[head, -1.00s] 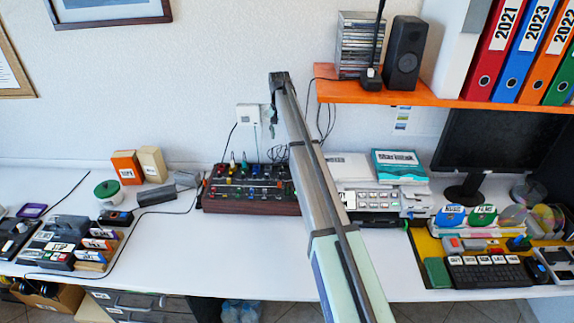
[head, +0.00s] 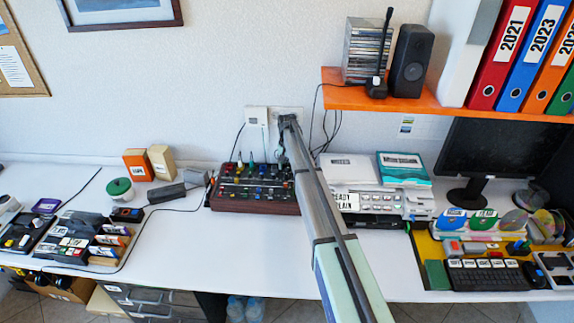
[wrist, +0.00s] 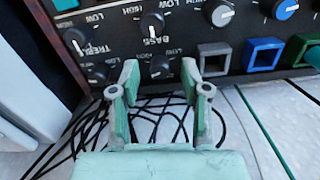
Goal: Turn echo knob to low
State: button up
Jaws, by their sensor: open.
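The device with the knobs (head: 252,203) is a dark panel with a reddish-brown side, standing on the white desk near the wall. In the wrist view its panel (wrist: 118,38) fills the top, with labels reading TREBLE, BASS, LOW and HIGH. Black knobs with white pointers (wrist: 152,24) sit by these labels, with a grey knob (wrist: 222,15) and a blue knob (wrist: 285,8) to the right. I cannot read an echo label, so I cannot tell which knob is echo. My gripper (wrist: 160,78) is open and empty, its fingertips near the panel's lower edge; it is above the device's right end in the head view (head: 287,145).
Loose black cables (wrist: 150,110) lie beyond the panel in the wrist view. An orange shelf (head: 440,106) with speaker and binders overhangs the right side. A white machine (head: 385,205) stands right of the device. The desk in front (head: 230,250) is clear.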

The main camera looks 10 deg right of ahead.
jog(key=shift+f, duration=0.3)
grip_shut()
jog(key=shift+f+n+b, duration=0.15)
jog(key=shift+n+b, duration=0.95)
jog(key=shift+n, duration=0.2)
jog(key=shift+n+b, duration=0.9)
jog(key=shift+n, duration=0.8)
